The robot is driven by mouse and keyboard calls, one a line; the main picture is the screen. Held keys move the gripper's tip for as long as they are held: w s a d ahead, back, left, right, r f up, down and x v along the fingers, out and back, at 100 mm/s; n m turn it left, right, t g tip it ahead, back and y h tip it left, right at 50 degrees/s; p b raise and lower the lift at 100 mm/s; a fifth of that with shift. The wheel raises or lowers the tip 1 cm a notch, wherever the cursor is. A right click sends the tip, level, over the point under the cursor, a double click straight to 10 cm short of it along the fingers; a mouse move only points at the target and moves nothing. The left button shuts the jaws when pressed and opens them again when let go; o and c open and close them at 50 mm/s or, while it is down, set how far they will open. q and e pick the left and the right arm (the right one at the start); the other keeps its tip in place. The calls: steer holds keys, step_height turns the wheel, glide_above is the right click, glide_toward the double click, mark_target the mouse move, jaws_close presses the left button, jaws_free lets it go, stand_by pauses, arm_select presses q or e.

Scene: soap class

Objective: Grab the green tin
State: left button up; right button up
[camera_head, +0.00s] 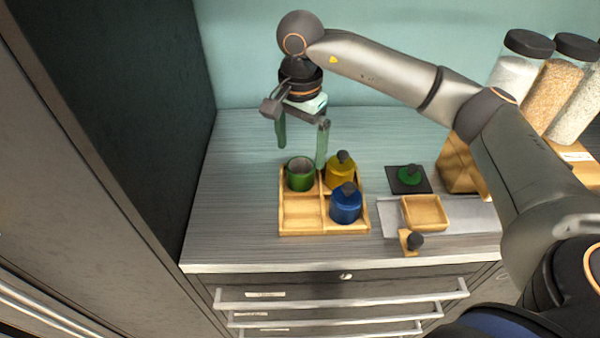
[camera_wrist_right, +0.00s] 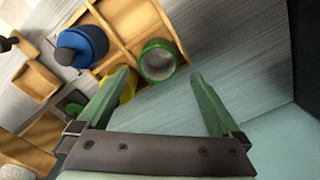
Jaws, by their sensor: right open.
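The green tin (camera_head: 300,174) is an open, lidless cylinder with a pale inside. It stands upright in the back left compartment of a wooden tray (camera_head: 283,222). In the right wrist view the tin (camera_wrist_right: 158,62) lies beyond the gap between the fingertips, nearer the left finger of the picture. My right gripper (camera_head: 301,158) is open and empty, its fingers pointing down above and behind the tray. The right fingertip in the head view reaches near the tin and the yellow tin, apparently without holding either. My left gripper is out of view.
A yellow lidded tin (camera_head: 340,172) and a blue lidded tin (camera_head: 345,205) fill the right compartments. The front left compartment is empty. A green lid (camera_head: 409,175) sits on a dark square to the right. Jars (camera_head: 520,65) stand at the back right; a dark wall (camera_head: 150,110) bounds the left.

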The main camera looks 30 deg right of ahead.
mark_target(301, 165)
steer(key=f+p, duration=0.1)
steer(key=f, duration=0.4)
steer(key=shift+s+f, duration=0.1)
steer(key=shift+s, duration=0.1)
steer(key=c, duration=1.5)
steer(key=shift+c, duration=0.4)
